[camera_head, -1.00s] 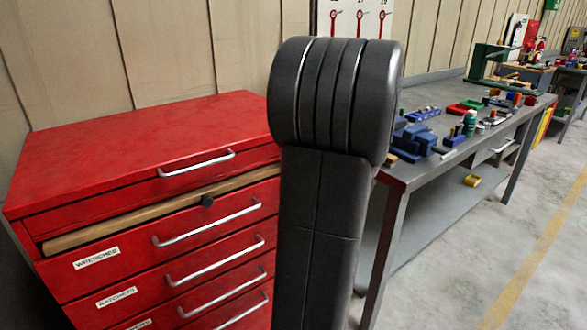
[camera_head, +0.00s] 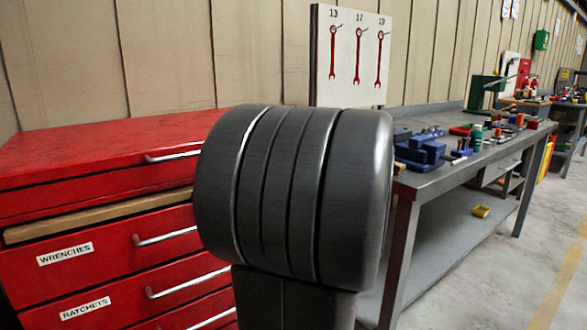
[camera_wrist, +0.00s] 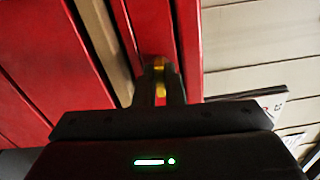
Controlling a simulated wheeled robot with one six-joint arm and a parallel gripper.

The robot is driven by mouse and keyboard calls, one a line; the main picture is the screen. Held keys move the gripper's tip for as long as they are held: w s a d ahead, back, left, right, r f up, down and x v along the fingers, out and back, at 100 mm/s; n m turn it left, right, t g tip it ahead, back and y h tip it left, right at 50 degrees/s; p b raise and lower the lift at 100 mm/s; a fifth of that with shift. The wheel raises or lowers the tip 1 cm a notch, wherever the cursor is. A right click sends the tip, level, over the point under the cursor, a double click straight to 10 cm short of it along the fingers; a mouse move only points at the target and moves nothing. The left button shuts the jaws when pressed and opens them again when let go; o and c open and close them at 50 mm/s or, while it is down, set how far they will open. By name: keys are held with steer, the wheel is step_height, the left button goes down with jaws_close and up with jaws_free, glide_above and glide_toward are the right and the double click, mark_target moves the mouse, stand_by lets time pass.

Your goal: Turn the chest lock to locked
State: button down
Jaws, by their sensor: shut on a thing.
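The red tool chest (camera_head: 75,155) stands at the left in the head view, its front partly hidden by my arm. In the wrist view its red front (camera_wrist: 150,35) shows at a steep angle. My gripper (camera_wrist: 161,92) is there, its fingers shut on a small yellow piece, which I take for the chest lock (camera_wrist: 159,65). The piece lies against the red panel beside the wooden strip. Its turn position is too small and too covered to tell. The gripper and lock are hidden behind my arm in the head view.
A wooden strip (camera_head: 100,216) runs across the chest above labelled drawers with metal handles (camera_head: 165,236). A grey workbench (camera_head: 450,172) with tools stands to the right. A wrench board (camera_head: 345,60) hangs behind. The floor (camera_head: 500,265) at right is clear.

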steer(key=shift+f+n+b, duration=0.15)
steer(key=shift+n+b, duration=0.35)
steer(key=shift+b, duration=0.1)
steer(key=c, duration=1.5)
jaws_free()
steer(key=shift+s, duration=0.1)
steer(key=p+v, duration=0.2)
steer(key=v, duration=1.1)
steer(key=shift+s+d, duration=0.25)
steer(key=shift+s, duration=0.05)
